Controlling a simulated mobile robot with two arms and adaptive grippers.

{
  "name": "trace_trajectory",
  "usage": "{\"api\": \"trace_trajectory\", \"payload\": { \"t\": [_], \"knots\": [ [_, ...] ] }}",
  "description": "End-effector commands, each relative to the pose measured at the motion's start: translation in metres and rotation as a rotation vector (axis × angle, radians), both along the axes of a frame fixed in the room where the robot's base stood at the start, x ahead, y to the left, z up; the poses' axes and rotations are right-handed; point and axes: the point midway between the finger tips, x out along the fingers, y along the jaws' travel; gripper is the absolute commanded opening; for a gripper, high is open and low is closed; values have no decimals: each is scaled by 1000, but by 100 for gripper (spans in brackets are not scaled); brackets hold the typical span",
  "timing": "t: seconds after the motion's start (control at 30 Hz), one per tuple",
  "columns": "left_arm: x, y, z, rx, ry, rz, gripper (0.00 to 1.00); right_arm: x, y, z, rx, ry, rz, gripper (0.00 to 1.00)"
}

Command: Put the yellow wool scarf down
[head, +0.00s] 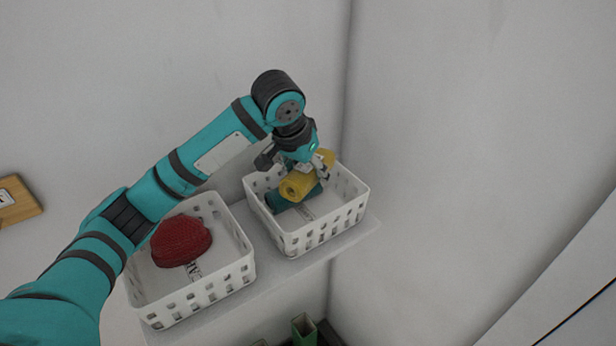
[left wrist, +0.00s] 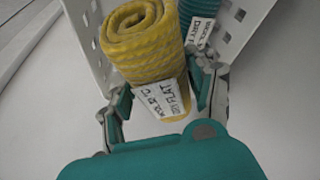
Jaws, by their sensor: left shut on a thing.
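The yellow wool scarf (head: 301,186) is a rolled bundle in the right-hand white basket (head: 318,238) in the head view. A teal rolled item (head: 290,201) lies in the same basket beside and partly under the scarf. Whether the scarf touches the basket floor is hidden. My right gripper is not in view.
A second white basket (head: 205,296) on the left holds a red knitted hat (head: 181,241). Both baskets stand on a white shelf (head: 270,285) against the walls. Green items (head: 304,328) show below the shelf. The right basket has bare floor at its front.

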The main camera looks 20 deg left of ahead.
Motion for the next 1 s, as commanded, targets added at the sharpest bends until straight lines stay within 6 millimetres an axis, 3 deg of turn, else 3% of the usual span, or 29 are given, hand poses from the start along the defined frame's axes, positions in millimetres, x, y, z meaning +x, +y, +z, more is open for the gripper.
{"api": "trace_trajectory", "payload": {
  "t": [0.3,0.97,1.0],
  "knots": [
    [0,0,-33,-1,2,1,16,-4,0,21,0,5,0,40],
    [0,0,-47,-1,0,1,16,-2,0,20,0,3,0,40],
    [0,0,-46,-1,0,1,62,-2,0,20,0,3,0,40]
  ]
}}
